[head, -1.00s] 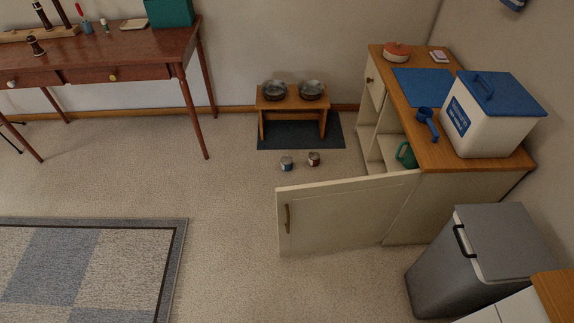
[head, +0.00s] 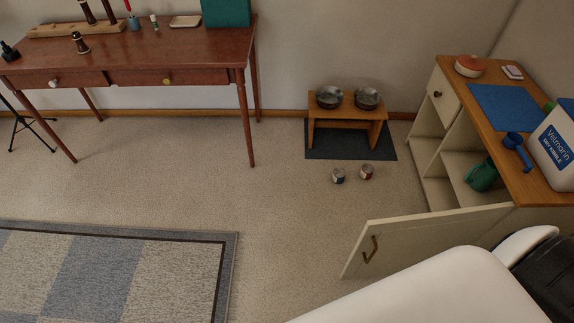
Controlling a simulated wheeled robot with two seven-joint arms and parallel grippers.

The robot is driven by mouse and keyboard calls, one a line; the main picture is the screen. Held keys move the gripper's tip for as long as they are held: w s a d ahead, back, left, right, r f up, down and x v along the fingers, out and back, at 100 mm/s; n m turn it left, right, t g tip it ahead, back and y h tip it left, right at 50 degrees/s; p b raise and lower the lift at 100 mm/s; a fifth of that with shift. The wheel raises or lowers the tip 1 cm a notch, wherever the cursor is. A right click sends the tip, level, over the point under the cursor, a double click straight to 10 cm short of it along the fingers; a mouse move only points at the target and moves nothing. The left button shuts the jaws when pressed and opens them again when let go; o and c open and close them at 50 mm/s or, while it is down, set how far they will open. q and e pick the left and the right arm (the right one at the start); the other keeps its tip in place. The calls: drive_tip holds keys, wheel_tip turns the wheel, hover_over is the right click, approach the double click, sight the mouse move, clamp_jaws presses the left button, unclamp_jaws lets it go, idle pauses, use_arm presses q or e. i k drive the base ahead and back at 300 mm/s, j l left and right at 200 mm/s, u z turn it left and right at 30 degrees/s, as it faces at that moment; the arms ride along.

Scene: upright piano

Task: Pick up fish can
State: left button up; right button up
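Two small cans stand close together on the carpet in front of the pet bowl stand. The left can (head: 338,176) has a bluish-grey label. The right can (head: 367,172) has a reddish label. Their labels are too small to read, so I cannot tell which is the fish can. Neither gripper is in view. A white link of my own arm crosses the lower right of the head view, and no fingers show.
A wooden stand (head: 346,112) with two metal bowls is on a dark mat (head: 350,150) behind the cans. The cabinet (head: 470,135) at right has its door (head: 425,238) swung open. A desk (head: 150,60) is at left. Carpet around the cans is clear.

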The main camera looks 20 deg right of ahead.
sight(339, 173)
drive_tip(key=i+j, duration=0.25)
drive_tip(key=i, duration=0.25)
drive_tip(key=i+j+u, duration=0.15)
drive_tip(key=i+j, duration=0.15)
drive_tip(key=i, duration=0.15)
